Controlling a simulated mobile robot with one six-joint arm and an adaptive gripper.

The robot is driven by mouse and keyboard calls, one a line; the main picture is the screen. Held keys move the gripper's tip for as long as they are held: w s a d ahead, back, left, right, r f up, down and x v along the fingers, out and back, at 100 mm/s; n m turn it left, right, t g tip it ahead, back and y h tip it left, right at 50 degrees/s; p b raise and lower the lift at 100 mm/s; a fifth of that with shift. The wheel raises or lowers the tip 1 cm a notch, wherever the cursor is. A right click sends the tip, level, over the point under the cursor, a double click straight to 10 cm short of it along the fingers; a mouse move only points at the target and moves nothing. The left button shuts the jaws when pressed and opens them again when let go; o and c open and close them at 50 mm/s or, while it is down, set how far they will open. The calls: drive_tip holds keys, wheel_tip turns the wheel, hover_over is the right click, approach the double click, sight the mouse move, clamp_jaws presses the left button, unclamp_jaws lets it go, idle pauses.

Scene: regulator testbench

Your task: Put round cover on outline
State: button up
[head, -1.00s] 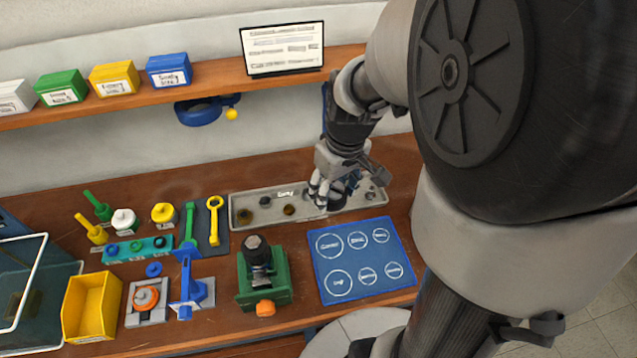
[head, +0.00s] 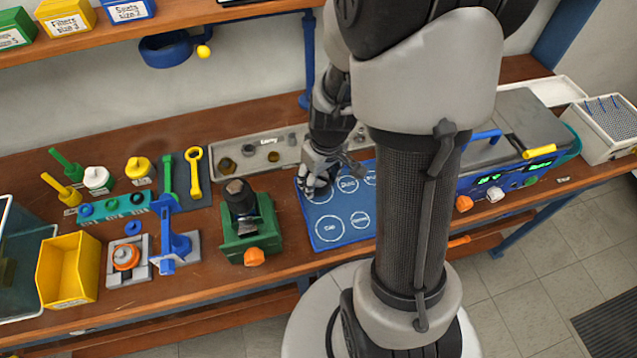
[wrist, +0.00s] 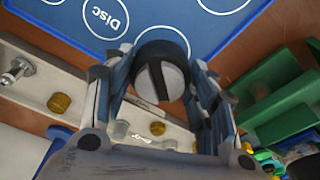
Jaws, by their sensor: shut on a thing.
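My gripper (head: 317,178) is over the top left part of the blue mat (head: 352,237). In the wrist view its fingers are shut on a round black cover (wrist: 178,52) with a grey face and a dark bar across it. The mat bears several white circle outlines, some labelled; it fills the top of the wrist view (wrist: 60,18). The large top left outline (wrist: 137,37) is partly hidden by the cover. Whether the cover touches the mat I cannot tell.
A grey metal tray (head: 222,150) with small parts lies behind the mat. A green vise-like fixture (head: 262,228) stands close to the mat's left. A blue test unit (head: 505,165) stands to the right. A yellow bin (head: 70,270) and tools are further left.

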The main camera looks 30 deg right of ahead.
drive_tip(key=shift+f+b, duration=0.3)
drive_tip(key=shift+f, duration=0.85)
drive_tip(key=shift+f, duration=0.2)
drive_tip(key=o, duration=1)
drive_tip(key=shift+r, duration=0.1)
